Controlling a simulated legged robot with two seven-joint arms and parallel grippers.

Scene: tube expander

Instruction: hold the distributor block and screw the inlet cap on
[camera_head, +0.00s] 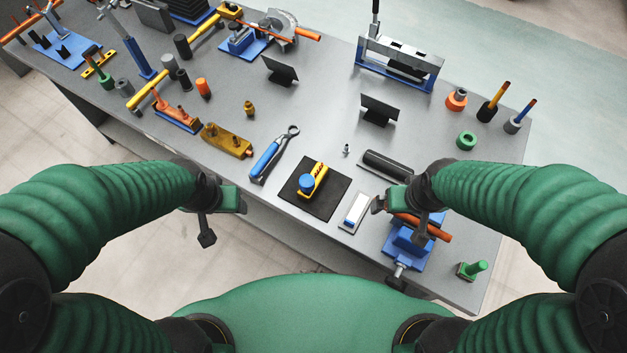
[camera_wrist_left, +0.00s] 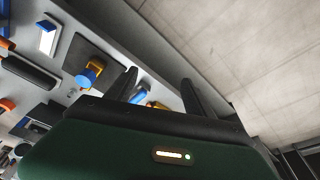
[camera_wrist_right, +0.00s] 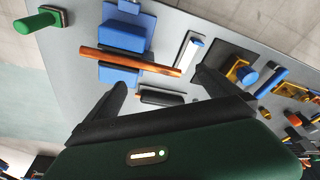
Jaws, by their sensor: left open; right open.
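A brass-coloured block with upright ports, apparently the distributor block (camera_head: 227,140), lies on the left-middle of the table. A small brass fitting, possibly the inlet cap (camera_head: 249,108), stands behind it, apart from it. My left gripper (camera_head: 224,217) is open and empty off the table's front edge, in front of the block; its fingers also show in the left wrist view (camera_wrist_left: 159,78). My right gripper (camera_head: 402,220) is open and empty by the blue vise; its fingers show in the right wrist view (camera_wrist_right: 160,80). Neither gripper touches the block or fitting.
A blue-handled tool (camera_head: 265,160) lies right of the block. A black mat (camera_head: 318,207) bears a yellow and blue tool. The blue vise (camera_head: 405,255) with an orange bar is close to my right gripper. An orange and blue tool (camera_head: 172,112) stands left of the block.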

